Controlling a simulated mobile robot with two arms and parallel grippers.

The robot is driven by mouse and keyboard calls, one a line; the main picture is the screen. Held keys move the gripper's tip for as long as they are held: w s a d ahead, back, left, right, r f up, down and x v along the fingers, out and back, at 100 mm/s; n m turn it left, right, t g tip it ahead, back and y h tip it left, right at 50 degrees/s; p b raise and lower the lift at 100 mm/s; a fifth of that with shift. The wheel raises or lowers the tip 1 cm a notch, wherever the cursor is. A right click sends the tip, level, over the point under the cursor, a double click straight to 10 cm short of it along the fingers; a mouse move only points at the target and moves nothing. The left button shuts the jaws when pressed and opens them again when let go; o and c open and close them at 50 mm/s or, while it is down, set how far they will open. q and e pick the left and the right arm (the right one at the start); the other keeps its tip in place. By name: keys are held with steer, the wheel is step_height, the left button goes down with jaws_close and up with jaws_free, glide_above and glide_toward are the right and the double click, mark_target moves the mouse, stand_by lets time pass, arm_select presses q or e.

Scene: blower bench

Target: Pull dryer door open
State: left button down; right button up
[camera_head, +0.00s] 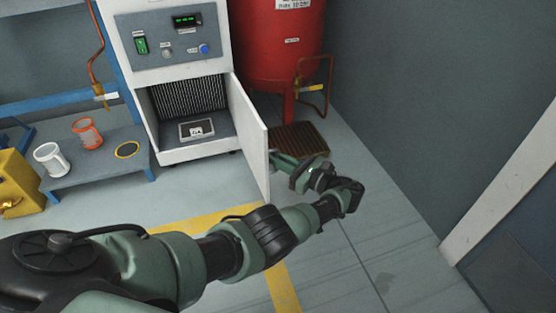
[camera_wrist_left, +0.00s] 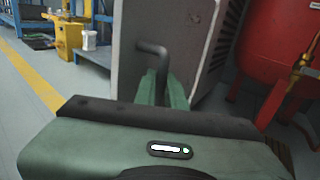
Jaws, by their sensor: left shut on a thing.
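The dryer (camera_head: 175,50) is a white cabinet with a grey control panel. Its door (camera_head: 248,130) stands wide open, swung out toward the right on the right side of the cabinet. In the wrist view the door (camera_wrist_left: 165,20) shows its outer face with a dark bent bar handle (camera_wrist_left: 152,47). My left gripper (camera_head: 280,160) is at the outer side of the door near its free edge. In the wrist view its green fingers (camera_wrist_left: 163,86) are shut on the lower part of the handle. The handle is hidden in the head view. My right gripper is in neither view.
Inside the dryer is a labelled plate (camera_head: 197,130). A red tank (camera_head: 277,45) stands right of the dryer, with a brown grate (camera_head: 298,139) below it. The floor ahead is clear.

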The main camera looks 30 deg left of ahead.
arm_select(q)
steer(key=shift+a, duration=0.2)
steer(key=c, duration=1.8)
jaws_free()
steer(key=shift+o, duration=0.2)
steer(key=d+b, duration=0.1)
steer(key=d, duration=0.6)
steer(key=shift+s+d, duration=0.35)
